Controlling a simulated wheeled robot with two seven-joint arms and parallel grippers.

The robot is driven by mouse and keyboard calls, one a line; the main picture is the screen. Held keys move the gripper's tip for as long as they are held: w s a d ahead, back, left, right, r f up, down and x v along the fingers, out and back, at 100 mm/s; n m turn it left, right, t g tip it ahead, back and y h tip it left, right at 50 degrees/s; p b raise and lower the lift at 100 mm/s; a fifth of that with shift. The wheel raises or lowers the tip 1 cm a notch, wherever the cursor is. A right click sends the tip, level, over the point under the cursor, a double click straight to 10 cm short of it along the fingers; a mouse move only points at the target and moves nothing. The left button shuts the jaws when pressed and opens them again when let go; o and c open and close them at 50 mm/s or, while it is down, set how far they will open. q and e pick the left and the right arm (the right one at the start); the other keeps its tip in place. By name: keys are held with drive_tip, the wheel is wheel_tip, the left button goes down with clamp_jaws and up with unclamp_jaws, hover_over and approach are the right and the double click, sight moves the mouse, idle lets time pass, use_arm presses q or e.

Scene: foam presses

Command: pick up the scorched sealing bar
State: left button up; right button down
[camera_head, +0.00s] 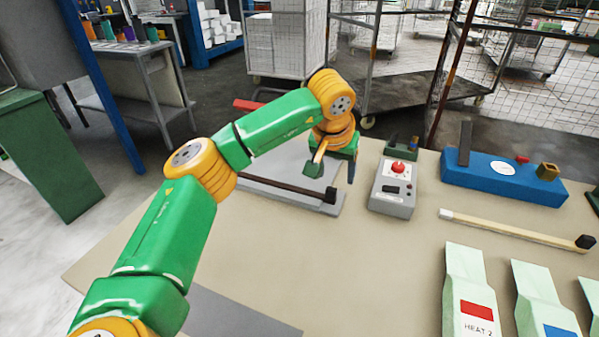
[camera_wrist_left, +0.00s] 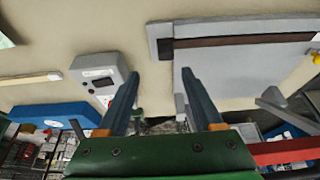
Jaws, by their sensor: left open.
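The scorched sealing bar is a dark brown strip (camera_head: 285,188) with a black block at its right end, lying along a grey plate (camera_head: 325,207) on the table. It shows in the left wrist view (camera_wrist_left: 240,40) across the top right, on the same plate (camera_wrist_left: 212,88). My left gripper (camera_head: 332,172) is open and empty, just behind the bar's right end in the head view. In the left wrist view its two fingers (camera_wrist_left: 160,73) stand apart with bare table and the plate's edge beyond them. My right gripper is not in view.
A grey control box (camera_head: 393,188) with a red button stands right of the plate. Farther right are a blue press base (camera_head: 503,180) and a pale bar with a black end (camera_head: 515,231). Pale green panels (camera_head: 468,285) lie at front right. The table's middle is clear.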

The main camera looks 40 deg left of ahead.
sight(331, 189)
use_arm(q)
drive_tip(key=f+p, duration=0.1)
drive_tip(key=a+f+p, duration=0.1)
drive_tip(key=f, duration=0.1)
drive_tip(key=shift+a+f, duration=0.1)
drive_tip(key=x, duration=0.3)
drive_tip(key=shift+w, duration=0.25)
clamp_jaws()
